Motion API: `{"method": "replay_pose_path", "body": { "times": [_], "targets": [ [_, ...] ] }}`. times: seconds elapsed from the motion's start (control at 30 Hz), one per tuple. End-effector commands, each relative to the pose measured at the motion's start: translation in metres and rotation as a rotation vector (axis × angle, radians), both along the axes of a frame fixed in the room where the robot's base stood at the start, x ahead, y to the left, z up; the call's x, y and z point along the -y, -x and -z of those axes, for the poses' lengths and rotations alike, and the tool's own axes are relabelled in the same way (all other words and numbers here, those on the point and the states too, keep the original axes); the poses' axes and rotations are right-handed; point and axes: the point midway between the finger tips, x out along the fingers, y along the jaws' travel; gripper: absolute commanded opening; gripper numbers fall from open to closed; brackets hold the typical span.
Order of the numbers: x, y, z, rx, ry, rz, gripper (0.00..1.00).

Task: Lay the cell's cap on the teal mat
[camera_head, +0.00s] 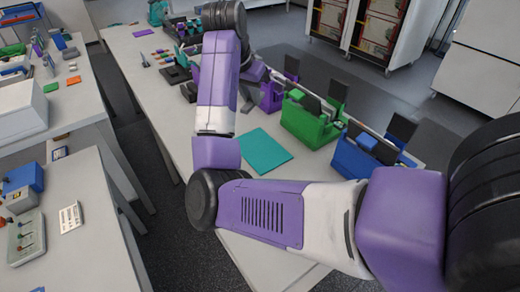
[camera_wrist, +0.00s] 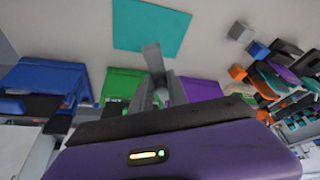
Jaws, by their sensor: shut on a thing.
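The teal mat (camera_head: 264,151) lies flat and bare on the long pale bench. It also shows at the top of the wrist view (camera_wrist: 150,27). My gripper (camera_wrist: 155,75) is shut on a small grey piece (camera_wrist: 153,56), mostly hidden between the fingers; I cannot tell for certain that it is the cap. In the wrist view the fingers appear near a green box (camera_wrist: 122,84) and a purple box (camera_wrist: 202,90). In the head view my arm and wrist mostly hide the gripper.
The purple (camera_head: 271,96), green (camera_head: 308,120) and blue (camera_head: 365,157) boxes stand in a row along the bench's right edge.

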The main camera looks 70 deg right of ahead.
Motion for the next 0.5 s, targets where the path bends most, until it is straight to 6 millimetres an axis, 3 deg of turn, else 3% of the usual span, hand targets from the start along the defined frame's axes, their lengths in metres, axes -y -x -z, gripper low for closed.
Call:
{"method": "replay_pose_path", "body": {
  "times": [0.13, 0.23, 0.5],
  "targets": [
    [0.015, 0.013, -0.009, 0.001, -0.001, 0.064, 0.0],
    [0.017, 0.015, -0.001, -0.002, -0.002, 0.075, 0.0],
    [0.016, 0.016, 0.061, -0.005, -0.003, 0.073, 0.0]
  ]
}}
